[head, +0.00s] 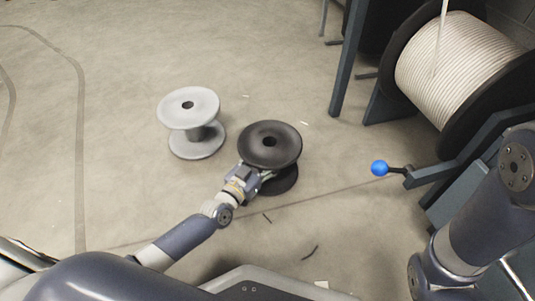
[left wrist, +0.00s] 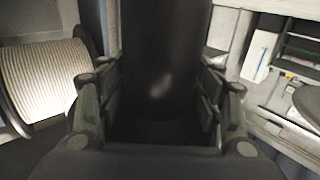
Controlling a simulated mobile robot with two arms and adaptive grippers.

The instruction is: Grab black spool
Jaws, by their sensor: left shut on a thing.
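The black spool (head: 270,144) stands upright on the floor near the middle of the head view. My left gripper (head: 262,175) reaches it from the lower left, below its top flange. In the left wrist view my left gripper (left wrist: 160,115) has its fingers on both sides of the black spool's dark core (left wrist: 162,60), shut on it. The fingertips are partly hidden by the top flange in the head view. My right gripper is outside both views.
A grey spool (head: 189,107) stands just left of the black one. At the right is a large reel of white cable (head: 455,65) on a blue-grey stand, with a blue ball knob (head: 379,168) sticking out. The floor at the left is clear.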

